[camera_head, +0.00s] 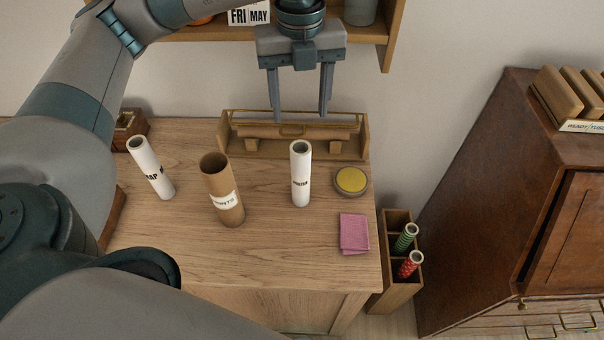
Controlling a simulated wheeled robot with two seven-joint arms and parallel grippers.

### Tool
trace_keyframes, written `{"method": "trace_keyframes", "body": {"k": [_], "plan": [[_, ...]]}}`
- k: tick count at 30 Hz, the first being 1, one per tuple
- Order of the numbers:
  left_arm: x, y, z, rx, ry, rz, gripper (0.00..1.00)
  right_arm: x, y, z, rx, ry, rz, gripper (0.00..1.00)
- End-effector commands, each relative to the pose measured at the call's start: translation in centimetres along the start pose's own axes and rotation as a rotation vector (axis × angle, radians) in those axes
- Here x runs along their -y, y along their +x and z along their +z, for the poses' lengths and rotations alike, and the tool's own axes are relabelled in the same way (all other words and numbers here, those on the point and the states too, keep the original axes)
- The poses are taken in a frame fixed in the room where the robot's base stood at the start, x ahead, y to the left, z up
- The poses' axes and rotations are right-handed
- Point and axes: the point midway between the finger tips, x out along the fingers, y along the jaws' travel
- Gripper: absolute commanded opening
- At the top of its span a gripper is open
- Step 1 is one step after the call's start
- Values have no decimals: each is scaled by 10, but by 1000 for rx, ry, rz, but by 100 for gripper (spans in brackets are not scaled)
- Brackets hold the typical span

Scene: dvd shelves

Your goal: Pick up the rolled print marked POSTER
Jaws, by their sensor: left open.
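The rolled print (301,185) is a white upright roll on the wooden cabinet top, right of the middle. Its dark lettering is small and seems to read POSTER. My left gripper (299,116) is open and empty, its two fingers pointing down. In the picture its fingertips are just above the roll's upper end, with a gap between. I cannot tell the exact depth between them. My right gripper is out of view.
A white roll marked MAP (152,170) leans at left, and a brown tube (222,190) stands between the rolls. A wooden rack (240,147) is behind, a yellow-topped tin (350,181) and pink cloth (354,233) at right. A crate (398,296) holds patterned rolls.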

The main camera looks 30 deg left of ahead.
Motion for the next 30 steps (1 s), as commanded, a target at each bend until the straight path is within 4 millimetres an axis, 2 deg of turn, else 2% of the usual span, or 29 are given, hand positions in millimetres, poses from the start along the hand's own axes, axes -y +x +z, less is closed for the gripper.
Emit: {"method": "trace_keyframes", "body": {"k": [8, 14, 30], "plan": [[0, 1, -1, -4, 3, 0, 56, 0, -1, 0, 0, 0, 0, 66], [0, 15, -2, -6, 3, 3, 56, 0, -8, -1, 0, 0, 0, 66], [0, 104, -3, -8, 4, 2, 56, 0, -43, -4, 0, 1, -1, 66]]}}
